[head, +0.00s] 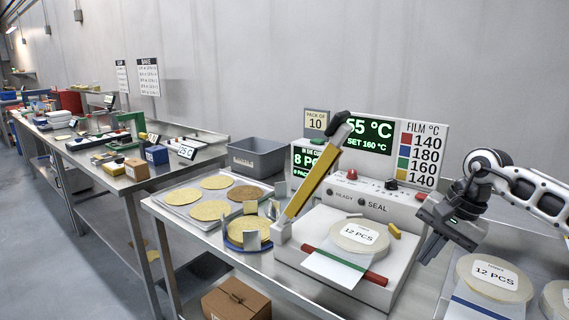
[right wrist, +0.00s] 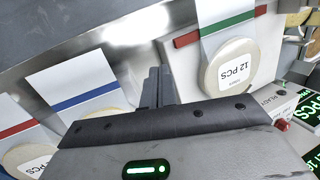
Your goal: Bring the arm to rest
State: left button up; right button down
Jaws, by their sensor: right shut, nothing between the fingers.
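My right gripper (head: 432,248) hangs at the right of the head view, just right of the sealer (head: 350,235). Its fingers point down and are closed with nothing between them. In the right wrist view the closed fingers (right wrist: 157,90) stand over bare metal table, between packs. A round pack labelled 12 PCS (head: 360,236) lies on the sealer, apart from the gripper. The sealer's yellow lever (head: 312,182) is raised, tilted, with a black grip. My left gripper is in neither view.
Another 12 PCS pack (head: 493,279) lies on the table right of the sealer, below my right arm. A blue plate (head: 243,230), a tray of round chips (head: 188,211) and a grey bin (head: 256,158) stand left of the sealer. A cardboard box (head: 237,300) sits lower down.

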jog(key=s+a+f+m+t+y, duration=0.25)
jog(key=a+m+y, duration=0.25)
jog(key=a+m, duration=0.35)
jog(key=s+a+f+m+t+y, duration=0.25)
jog(key=a+m+y, duration=0.35)
jog(key=a, duration=0.4)
jog(key=s+a+f+m+t+y, duration=0.1)
jog(key=s+a+m+t+y, duration=0.15)
jog(key=a+m, duration=0.65)
jog(key=s+d+f+n+h, duration=0.4)
jog(key=f+n, duration=0.3)
jog(key=n, duration=0.4)
jog(key=s+d+f+n+h, duration=0.5)
jog(key=s+f+n, duration=0.2)
jog(key=n, duration=0.5)
jog(key=s+d+f+n+h, duration=0.4)
jog(key=f+n, duration=0.5)
jog(key=n, duration=0.3)
jog(key=shift+s+d+t+h, duration=0.15)
jog(key=shift+s+t+h, duration=0.4)
jog(key=shift+s, duration=0.45)
